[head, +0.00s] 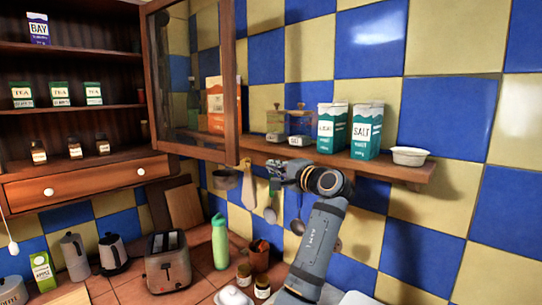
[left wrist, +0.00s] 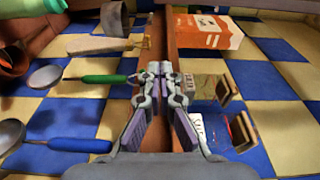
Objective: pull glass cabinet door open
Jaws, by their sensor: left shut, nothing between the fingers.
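The glass cabinet door (head: 233,85) has a brown wooden frame around a clear pane. In the head view it stands swung out to the right of the wooden cabinet (head: 80,50), and the cabinet's shelves show uncovered. My left gripper (head: 276,174) is below and right of the door's lower corner, near the wall shelf's underside. It is shut and holds nothing. In the left wrist view its closed fingertips (left wrist: 160,72) point toward the brown wooden shelf edge. I cannot tell whether they touch it. The door is not clearly seen there. My right gripper is not in view.
The wall shelf (head: 400,172) carries SALT boxes (head: 366,130), a white bowl (head: 408,156) and an orange box, partly behind the glass. Utensils hang below it. A toaster (head: 168,265), green bottle (head: 220,242) and jars (head: 262,287) stand on the counter below.

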